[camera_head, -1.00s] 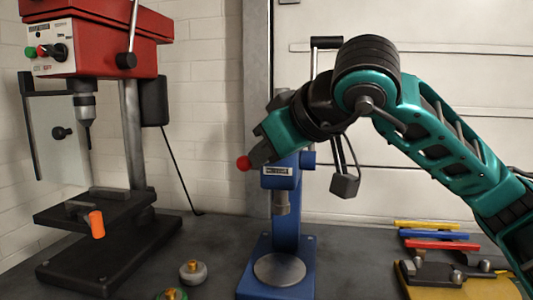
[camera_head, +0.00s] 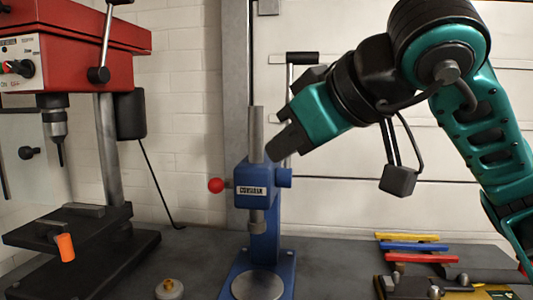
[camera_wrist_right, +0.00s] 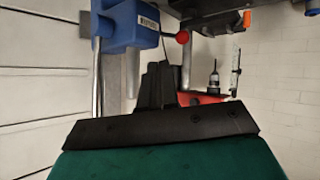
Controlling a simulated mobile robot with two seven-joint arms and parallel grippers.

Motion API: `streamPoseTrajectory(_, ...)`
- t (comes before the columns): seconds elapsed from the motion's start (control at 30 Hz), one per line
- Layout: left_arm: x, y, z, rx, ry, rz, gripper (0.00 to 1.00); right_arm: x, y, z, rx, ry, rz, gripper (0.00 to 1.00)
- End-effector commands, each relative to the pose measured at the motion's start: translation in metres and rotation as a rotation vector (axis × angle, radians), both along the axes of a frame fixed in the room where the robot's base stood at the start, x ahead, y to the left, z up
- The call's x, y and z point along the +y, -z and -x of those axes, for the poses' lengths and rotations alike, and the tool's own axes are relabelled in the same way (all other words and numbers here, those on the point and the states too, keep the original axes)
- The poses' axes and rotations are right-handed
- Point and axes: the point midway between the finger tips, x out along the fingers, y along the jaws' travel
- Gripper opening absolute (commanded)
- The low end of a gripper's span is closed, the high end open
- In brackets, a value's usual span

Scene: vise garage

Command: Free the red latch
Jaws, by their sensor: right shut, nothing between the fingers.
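The red latch knob (camera_head: 216,185) sticks out on a short rod from the left side of the blue press (camera_head: 262,200). In the right wrist view the knob (camera_wrist_right: 182,37) shows beyond my fingers, beside the blue press body (camera_wrist_right: 124,25). My right gripper (camera_head: 280,150) is shut and empty. It is right of and above the knob, close to the press's steel ram in the picture, and apart from the knob. Its closed fingers (camera_wrist_right: 157,85) show in the wrist view. My left gripper is not in view.
A red drill press (camera_head: 75,45) with an orange-tipped handle (camera_head: 65,247) stands at the left. A small round knob-like part (camera_head: 169,289) lies in front. Coloured bars (camera_head: 413,247) lie at the right. A black-gripped lever (camera_head: 301,58) rises behind my right gripper.

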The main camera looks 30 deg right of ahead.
Motion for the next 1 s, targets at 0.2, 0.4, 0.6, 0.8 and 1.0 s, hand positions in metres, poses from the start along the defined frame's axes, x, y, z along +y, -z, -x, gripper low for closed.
streamPoseTrajectory(0.2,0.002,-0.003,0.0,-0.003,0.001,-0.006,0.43,-0.003,-0.013,0.025,-0.002,0.0,0.0,0.0)
streamPoseTrajectory(0.4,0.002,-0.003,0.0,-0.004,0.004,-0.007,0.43,-0.003,-0.015,0.03,0.0,0.001,0.0,0.0)
streamPoseTrajectory(0.6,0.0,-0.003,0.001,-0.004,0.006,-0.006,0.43,-0.003,-0.015,0.03,0.0,0.001,-0.001,0.0)
streamPoseTrajectory(0.8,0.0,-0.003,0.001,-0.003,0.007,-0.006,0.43,-0.003,-0.015,0.03,0.0,0.0,0.0,0.0)
streamPoseTrajectory(1.0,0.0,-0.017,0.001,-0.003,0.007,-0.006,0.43,-0.003,-0.03,0.03,0.0,0.0,0.0,0.0)
